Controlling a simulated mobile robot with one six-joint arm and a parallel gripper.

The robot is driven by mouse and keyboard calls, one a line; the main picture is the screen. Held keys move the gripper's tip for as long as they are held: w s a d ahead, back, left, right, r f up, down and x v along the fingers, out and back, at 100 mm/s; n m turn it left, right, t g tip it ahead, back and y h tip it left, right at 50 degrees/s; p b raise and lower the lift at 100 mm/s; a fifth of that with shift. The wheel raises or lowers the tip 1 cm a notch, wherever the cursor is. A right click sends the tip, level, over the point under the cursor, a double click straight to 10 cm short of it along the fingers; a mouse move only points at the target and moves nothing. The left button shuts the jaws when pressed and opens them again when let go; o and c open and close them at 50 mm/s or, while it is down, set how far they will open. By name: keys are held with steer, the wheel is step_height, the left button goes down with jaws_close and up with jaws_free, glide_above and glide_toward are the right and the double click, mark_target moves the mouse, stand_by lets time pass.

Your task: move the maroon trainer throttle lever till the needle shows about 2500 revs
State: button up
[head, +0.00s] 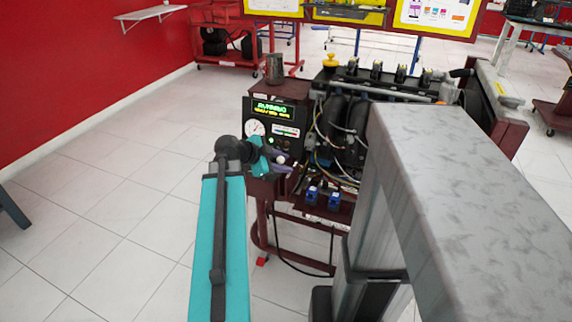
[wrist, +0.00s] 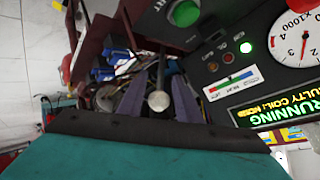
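The maroon engine trainer (head: 272,189) stands at the centre of the head view. Its white rev gauge (head: 255,128) also shows in the wrist view (wrist: 291,46), turned sideways and cut by the edge. Its needle is red there; I cannot read the value surely. The throttle lever (wrist: 158,101) has a pale round knob and a thin dark stem. My gripper (wrist: 160,76) has its two purple fingers on either side of the lever, with gaps beside the stem. In the head view my gripper (head: 287,164) is at the panel's lower right, and the lever is mostly hidden.
A green lit display (head: 272,109) reads RUNNING. Wires and blue parts (head: 322,197) lie right of my gripper.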

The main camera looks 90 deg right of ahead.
steer(key=b+v, duration=0.2)
steer(key=v, duration=0.9)
steer(key=shift+w, duration=0.2)
steer(key=shift+r, duration=0.1)
steer(key=shift+w, duration=0.1)
